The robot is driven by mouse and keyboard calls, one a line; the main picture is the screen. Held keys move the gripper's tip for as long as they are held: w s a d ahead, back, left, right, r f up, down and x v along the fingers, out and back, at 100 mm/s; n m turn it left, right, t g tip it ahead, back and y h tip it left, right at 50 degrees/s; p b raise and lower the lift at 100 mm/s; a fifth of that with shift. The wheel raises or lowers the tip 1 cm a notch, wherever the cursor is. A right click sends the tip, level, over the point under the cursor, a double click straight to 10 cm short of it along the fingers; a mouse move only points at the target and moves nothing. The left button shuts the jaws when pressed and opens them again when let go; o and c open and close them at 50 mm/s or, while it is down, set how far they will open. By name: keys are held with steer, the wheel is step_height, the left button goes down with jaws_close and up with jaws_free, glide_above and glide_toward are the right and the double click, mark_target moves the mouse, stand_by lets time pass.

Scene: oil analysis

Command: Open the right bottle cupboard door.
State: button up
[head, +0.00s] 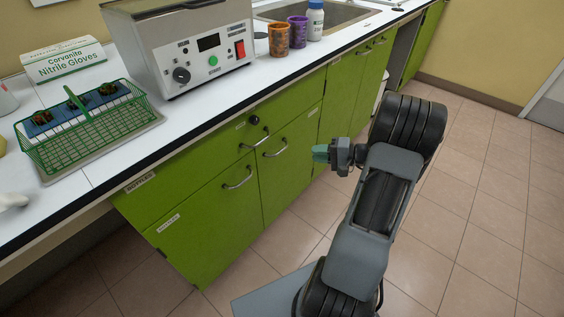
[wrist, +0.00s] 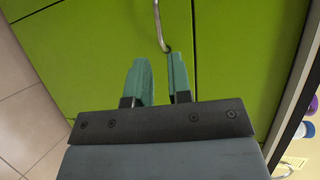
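The green right cupboard door (head: 285,175) is closed, with a curved metal handle (head: 275,148) near its top. Beside it, the closed left door (head: 205,220) carries a label too small to read surely and its own handle (head: 237,180). My gripper (head: 319,153) is to the right of the right door's handle in the head view, fingers pointing at the cupboard front. In the wrist view my gripper (wrist: 161,68) is open, with a gap between its teal fingers. A metal handle (wrist: 158,22) ends just ahead of the fingertips, near the right finger; contact cannot be told.
Above the doors is a closed drawer (head: 190,165). The white counter (head: 180,120) holds a grey heater box (head: 190,50), a green wire basket (head: 80,125), orange (head: 278,40) and purple (head: 298,32) cups and a white bottle (head: 315,20). The tiled floor (head: 490,190) is clear at right.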

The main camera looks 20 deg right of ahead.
mark_target(281, 151)
steer(key=shift+t, duration=0.5)
steer(key=b+x, duration=0.1)
steer(key=x, duration=0.3)
steer(key=f+b+x, duration=0.1)
steer(key=x, duration=0.3)
steer(key=b+x, duration=0.1)
steer(key=x, duration=0.4)
steer(key=shift+w+d+f, duration=0.2)
steer(key=shift+w+d, duration=0.05)
steer(key=shift+c, duration=0.5)
jaws_close()
